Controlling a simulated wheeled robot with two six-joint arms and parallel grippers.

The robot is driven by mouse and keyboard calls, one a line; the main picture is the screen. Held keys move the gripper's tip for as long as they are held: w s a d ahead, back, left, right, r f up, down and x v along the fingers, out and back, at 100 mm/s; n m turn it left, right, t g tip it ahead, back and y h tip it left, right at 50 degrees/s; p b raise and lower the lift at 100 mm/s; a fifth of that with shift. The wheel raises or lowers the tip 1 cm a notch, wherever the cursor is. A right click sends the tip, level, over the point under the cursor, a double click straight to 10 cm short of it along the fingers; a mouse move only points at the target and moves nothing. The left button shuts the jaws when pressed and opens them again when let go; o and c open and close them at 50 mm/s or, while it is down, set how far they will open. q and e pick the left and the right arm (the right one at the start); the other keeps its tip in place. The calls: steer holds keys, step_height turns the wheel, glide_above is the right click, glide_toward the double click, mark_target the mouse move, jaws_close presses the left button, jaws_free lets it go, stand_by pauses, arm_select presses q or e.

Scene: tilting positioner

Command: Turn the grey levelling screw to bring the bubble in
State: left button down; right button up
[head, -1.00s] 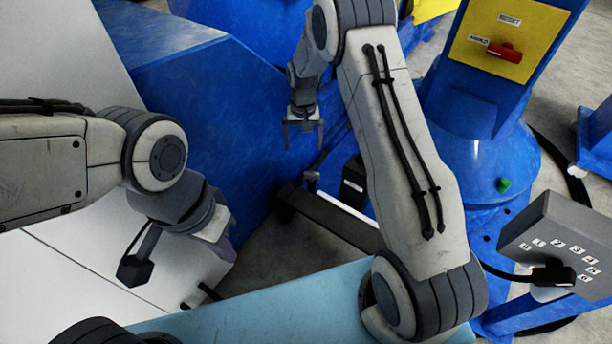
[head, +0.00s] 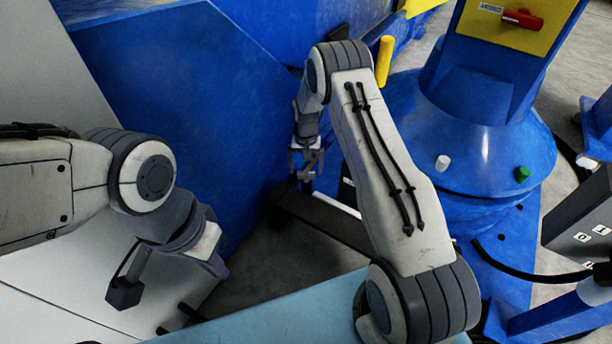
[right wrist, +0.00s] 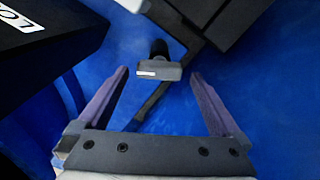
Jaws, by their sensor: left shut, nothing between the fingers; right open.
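A short light-grey knob (head: 442,162), which looks like the levelling screw, stands on the blue round base (head: 480,125) right of my right arm. A green knob (head: 522,174) stands on the same base further right. I cannot make out a bubble in either view. My right gripper (head: 305,172) is open, left of the base and apart from the grey knob. In the right wrist view its fingers (right wrist: 158,100) are spread with nothing held. My left gripper (head: 214,266) is shut and empty at the lower left, its fingertips partly hidden by its wrist.
A small dark fitting with a pale label (right wrist: 158,72) lies beyond my right fingers. A yellow cylinder (head: 384,60) stands behind my right arm. A red handle (head: 523,18) sits on a yellow panel above the base. A grey button box (head: 590,225) is at the right edge.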

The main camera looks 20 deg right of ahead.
steer(key=shift+f, duration=0.8)
arm_select(q)
steer(key=shift+f, duration=0.45)
arm_select(e)
steer(key=shift+r, duration=0.1)
steer(key=c, duration=1.3)
steer(key=shift+s+r+n+p, duration=0.1)
steer(key=shift+r+n+p, duration=0.05)
steer(key=shift+n+p, duration=0.8)
steer(key=n+p, duration=0.2)
steer(key=shift+p, duration=0.3)
steer(key=shift+n+p, duration=0.8)
steer(key=shift+n, duration=0.45)
arm_select(q)
step_height(320, 180, up, 8)
steer(key=p, duration=0.1)
steer(key=shift+f, duration=0.15)
arm_select(e)
steer(key=shift+n, duration=1.7)
steer(key=shift+f, duration=0.2)
